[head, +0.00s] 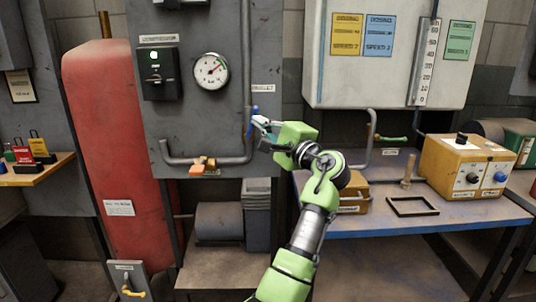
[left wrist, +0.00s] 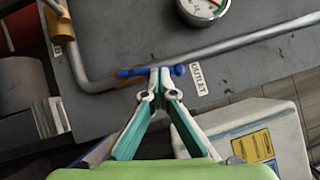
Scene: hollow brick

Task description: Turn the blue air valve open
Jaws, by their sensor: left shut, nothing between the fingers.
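The blue air valve handle (head: 255,112) is on the upright grey pipe at the right edge of the grey panel, beside the OUTLET label. In the left wrist view the blue handle (left wrist: 134,72) shows on both sides of my fingertips and lies roughly along the pipe. My left gripper (head: 264,122) has its fingertips at the handle; in the left wrist view the fingers (left wrist: 159,80) are closed together, with nothing held between them. They overlap the middle of the handle; I cannot tell whether they touch it. My right gripper is not in view.
A pressure gauge (head: 209,71) and a switch box with a green light (head: 160,73) sit on the panel. An orange-handled valve (head: 201,168) is on the lower pipe. A red tank (head: 105,150) stands left. The workbench (head: 400,221) at right holds a yellow box (head: 468,167).

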